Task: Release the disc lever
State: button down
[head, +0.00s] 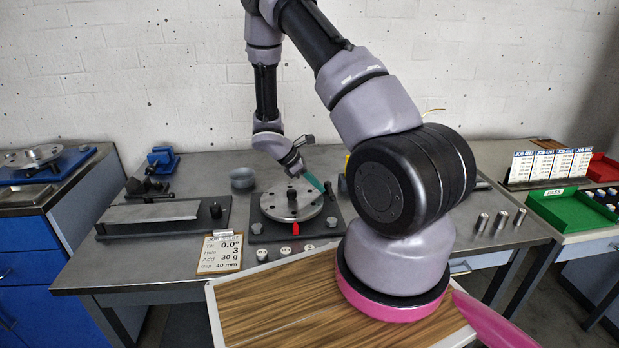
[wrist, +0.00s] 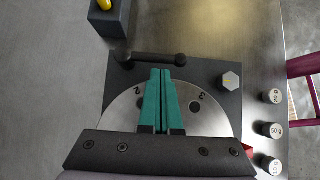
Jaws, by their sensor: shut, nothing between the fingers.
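The steel disc (head: 291,201) lies on a dark base plate on the bench. It also shows in the wrist view (wrist: 210,122), with stamped numbers 2 and 3 by its holes. A black bar with knobbed ends (wrist: 150,58), which looks like the lever, lies across the plate just beyond the disc's edge. In the head view its dark end (head: 328,188) shows at the disc's right. My gripper (head: 321,186) has teal fingers, shut and empty, above the disc's right side. In the wrist view the fingertips (wrist: 160,71) point at the bar; I cannot tell if they touch it.
A red pointer (head: 296,228) is at the disc's front. Several small weights (wrist: 271,130) line the front edge. A dark block (wrist: 112,20) holds something yellow.

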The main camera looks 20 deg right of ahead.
jog(key=shift+x, duration=0.8)
